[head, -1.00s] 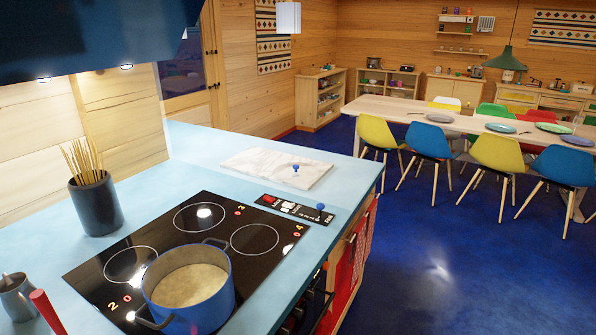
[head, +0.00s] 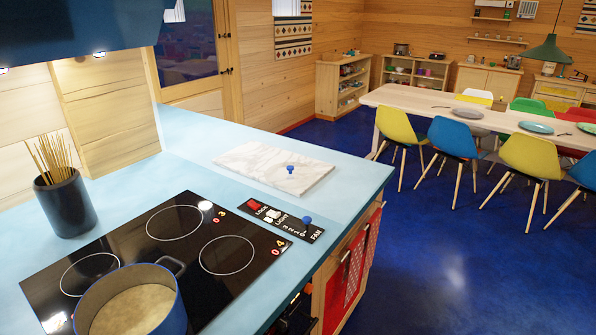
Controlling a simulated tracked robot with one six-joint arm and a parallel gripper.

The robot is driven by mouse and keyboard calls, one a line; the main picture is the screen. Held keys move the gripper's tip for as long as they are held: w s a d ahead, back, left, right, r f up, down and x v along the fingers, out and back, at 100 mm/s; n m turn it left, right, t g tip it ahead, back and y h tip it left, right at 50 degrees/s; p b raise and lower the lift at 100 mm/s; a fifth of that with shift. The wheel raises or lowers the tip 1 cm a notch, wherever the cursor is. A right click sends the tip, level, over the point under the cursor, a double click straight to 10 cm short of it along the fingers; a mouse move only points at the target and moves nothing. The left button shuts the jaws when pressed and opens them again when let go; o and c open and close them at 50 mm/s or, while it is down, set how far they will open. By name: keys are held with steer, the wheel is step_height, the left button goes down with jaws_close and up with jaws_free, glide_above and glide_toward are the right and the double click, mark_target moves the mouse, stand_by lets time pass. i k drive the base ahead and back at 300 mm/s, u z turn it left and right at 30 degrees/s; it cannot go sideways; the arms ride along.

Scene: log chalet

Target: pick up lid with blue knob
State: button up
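A small blue knob (head: 290,169) stands up on the white marble board (head: 262,170) on the light blue counter. The lid's disc under the knob cannot be made out; it may be clear or too small to tell. A blue pot (head: 172,311) with pale contents stands open on the front left of the black cooktop, cut off by the bottom edge. My gripper is not in view.
A control panel (head: 267,215) with another blue knob (head: 307,219) lies between cooktop (head: 203,285) and board. A dark pot of sticks (head: 66,205) stands at left. A dark hood (head: 80,30) hangs above. Blue floor (head: 430,270) is open at right.

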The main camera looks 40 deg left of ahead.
mark_target(288, 175)
steer(key=i, duration=2.55)
steer(key=u, duration=2.6)
